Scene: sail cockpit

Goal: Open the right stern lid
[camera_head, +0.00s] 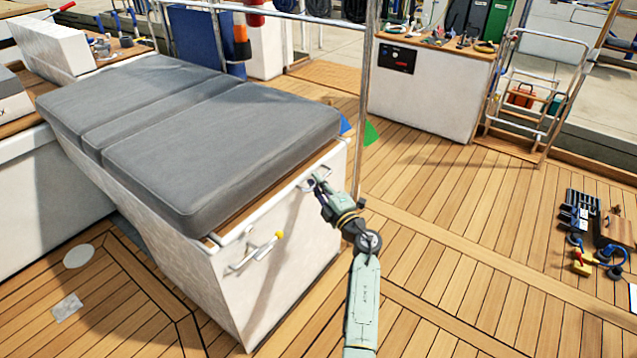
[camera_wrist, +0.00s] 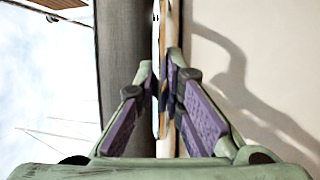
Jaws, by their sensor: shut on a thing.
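A long white bench has grey cushions (camera_head: 215,150) on top, with a wooden lid edge (camera_head: 275,193) showing beneath them. I take this top as the lid; it lies flat and looks closed. My gripper (camera_head: 318,184) is at the upper right of the bench's end face, shut on what looks like a small metal handle just below the lid edge. In the wrist view, my fingers (camera_wrist: 160,82) close around a thin part beside the wooden strip; the exact contact is hidden. The dark cushion (camera_wrist: 123,70) is left of them.
A metal latch with a yellow knob (camera_head: 258,253) sits lower left on the bench's end face (camera_head: 285,285). A vertical metal pole (camera_head: 364,100) stands close behind my gripper. Tools (camera_head: 592,235) lie at the far right. The wooden deck (camera_head: 450,220) between is clear.

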